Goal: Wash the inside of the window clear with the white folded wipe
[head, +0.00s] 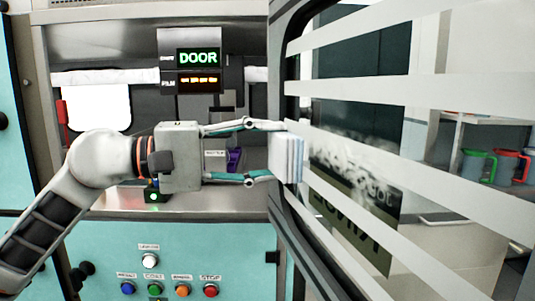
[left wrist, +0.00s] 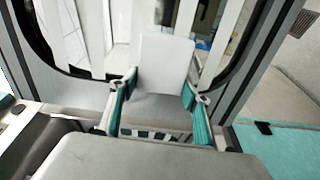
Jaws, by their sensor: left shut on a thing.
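The window (head: 345,105) is a glass pane with white slanted stripes, set in a dark-grey frame on the right of the head view. A whitish, cloudy smear (head: 355,160) shows on the glass right of the wipe. The white folded wipe (head: 287,157) is a small layered block at the window's left edge. My left gripper (head: 280,152) is shut on the wipe and holds it upright against or very near the glass; I cannot tell if it touches. The wipe also shows between the fingers in the left wrist view (left wrist: 166,62). My right gripper is not in view.
A panel with a lit DOOR sign (head: 198,58) stands behind my left arm. Below are several coloured buttons (head: 182,291) on a teal front. Beyond the glass, green and red mugs (head: 478,165) stand on a shelf. The window frame (head: 285,215) borders the wipe's left and lower side.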

